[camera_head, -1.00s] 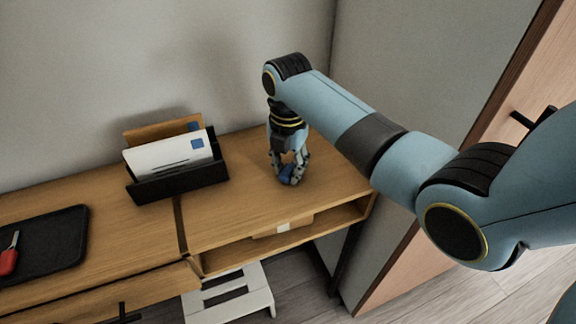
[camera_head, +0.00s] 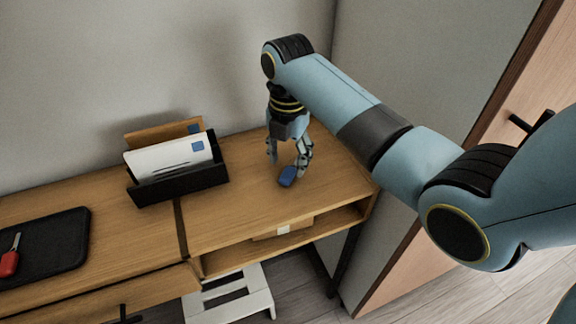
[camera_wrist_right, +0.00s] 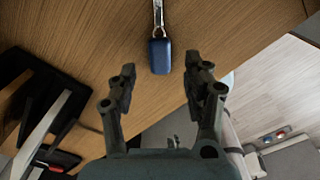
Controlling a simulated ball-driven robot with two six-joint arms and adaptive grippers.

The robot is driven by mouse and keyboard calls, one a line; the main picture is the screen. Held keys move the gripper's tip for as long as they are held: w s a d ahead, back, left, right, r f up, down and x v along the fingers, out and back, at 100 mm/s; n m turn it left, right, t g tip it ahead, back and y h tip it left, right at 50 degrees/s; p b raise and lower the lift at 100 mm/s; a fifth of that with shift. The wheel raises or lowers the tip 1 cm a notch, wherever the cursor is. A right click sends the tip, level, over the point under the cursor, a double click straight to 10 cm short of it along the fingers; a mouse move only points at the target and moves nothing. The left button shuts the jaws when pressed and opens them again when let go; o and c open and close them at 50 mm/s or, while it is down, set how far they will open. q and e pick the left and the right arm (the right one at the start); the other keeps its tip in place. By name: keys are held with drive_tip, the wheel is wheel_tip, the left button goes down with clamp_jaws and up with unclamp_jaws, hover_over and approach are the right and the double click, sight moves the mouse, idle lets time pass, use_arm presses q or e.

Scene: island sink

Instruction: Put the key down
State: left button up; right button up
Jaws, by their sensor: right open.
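A key with a blue head (camera_head: 287,176) lies on the wooden top of the console, toward its right end. In the right wrist view the blue head (camera_wrist_right: 160,56) and part of its metal shaft show, the shaft running out at the top edge. My right gripper (camera_head: 288,163) is open just above and behind the blue head. In the wrist view the fingers (camera_wrist_right: 161,80) stand apart with nothing between them, and the key lies beyond them on the wood. My left gripper is not in view.
A black letter holder (camera_head: 178,184) with envelopes stands left of the right gripper. Farther left, a red-handled item (camera_head: 9,262) lies on a black mat (camera_head: 62,262). The console top (camera_head: 235,205) between holder and key is clear. A white step stool (camera_head: 232,297) stands below.

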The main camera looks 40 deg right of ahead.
sight(288, 172)
wheel_tip(288, 172, up, 8)
drive_tip(key=shift+r, duration=0.25)
idle(0.4)
